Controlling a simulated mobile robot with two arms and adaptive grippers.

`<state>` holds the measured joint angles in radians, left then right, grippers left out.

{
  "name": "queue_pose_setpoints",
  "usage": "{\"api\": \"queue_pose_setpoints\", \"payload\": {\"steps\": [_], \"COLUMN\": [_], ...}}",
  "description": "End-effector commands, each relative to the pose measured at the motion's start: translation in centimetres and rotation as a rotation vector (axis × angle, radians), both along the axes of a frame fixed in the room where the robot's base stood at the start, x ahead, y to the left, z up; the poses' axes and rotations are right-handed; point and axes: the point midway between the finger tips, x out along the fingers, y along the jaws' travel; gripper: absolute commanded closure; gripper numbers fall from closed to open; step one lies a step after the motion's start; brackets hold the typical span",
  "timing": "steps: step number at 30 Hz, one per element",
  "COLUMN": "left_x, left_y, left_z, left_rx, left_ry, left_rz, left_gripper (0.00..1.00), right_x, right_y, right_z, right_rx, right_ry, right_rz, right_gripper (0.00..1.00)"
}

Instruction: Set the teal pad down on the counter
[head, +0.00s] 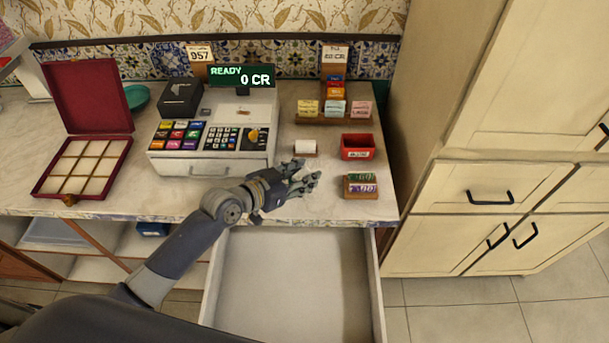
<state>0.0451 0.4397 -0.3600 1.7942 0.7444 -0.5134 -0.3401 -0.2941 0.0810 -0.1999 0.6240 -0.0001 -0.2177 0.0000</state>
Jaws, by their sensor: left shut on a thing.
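My left gripper (303,181) reaches in over the front part of the marble counter (110,200), right of the cash register. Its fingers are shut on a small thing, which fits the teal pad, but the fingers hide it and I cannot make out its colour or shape. I cannot tell whether the fingers touch the counter. A teal round dish-like thing (138,97) lies at the back left, partly behind the open red box. My right gripper is not in view.
The cash register (212,130) stands left of the gripper. The open red box (87,125) is farther left. A red tray (357,147), a small card rack (360,187) and a card stand (334,118) are at right. An open, empty drawer (290,285) juts out below.

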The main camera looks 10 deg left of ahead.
Motion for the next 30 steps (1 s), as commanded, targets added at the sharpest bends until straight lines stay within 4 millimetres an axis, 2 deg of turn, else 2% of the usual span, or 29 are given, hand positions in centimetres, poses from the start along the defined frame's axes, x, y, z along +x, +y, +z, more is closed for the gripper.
{"api": "queue_pose_setpoints", "payload": {"steps": [2, 6, 15, 26, 27, 29, 30], "left_x": [1.2, 1.9, 2.0, 1.9, 1.9, 1.9, 1.9], "left_y": [-0.2, -0.2, -0.2, -0.2, -0.2, -0.2, -0.2], "left_z": [0.0, -0.3, -3.7, -4.2, -4.0, -4.0, -4.0], "left_rx": [0.000, 0.000, 0.000, 0.001, 0.001, 0.000, 0.001], "left_ry": [0.000, 0.000, 0.002, -0.001, -0.001, 0.000, 0.001], "left_rz": [0.000, -0.001, 0.000, 0.000, 0.000, 0.000, 0.000], "left_gripper": [0.83, 0.83, 0.83, 0.83, 0.56, 0.43, 0.43], "right_x": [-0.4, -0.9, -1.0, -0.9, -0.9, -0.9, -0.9], "right_y": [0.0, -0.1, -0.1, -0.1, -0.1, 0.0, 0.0], "right_z": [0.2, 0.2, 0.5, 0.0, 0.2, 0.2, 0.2], "right_rx": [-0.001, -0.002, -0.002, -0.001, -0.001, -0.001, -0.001], "right_ry": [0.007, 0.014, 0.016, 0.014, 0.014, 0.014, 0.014], "right_rz": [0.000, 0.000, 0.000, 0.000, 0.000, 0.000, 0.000], "right_gripper": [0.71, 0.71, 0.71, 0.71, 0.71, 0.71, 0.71]}}
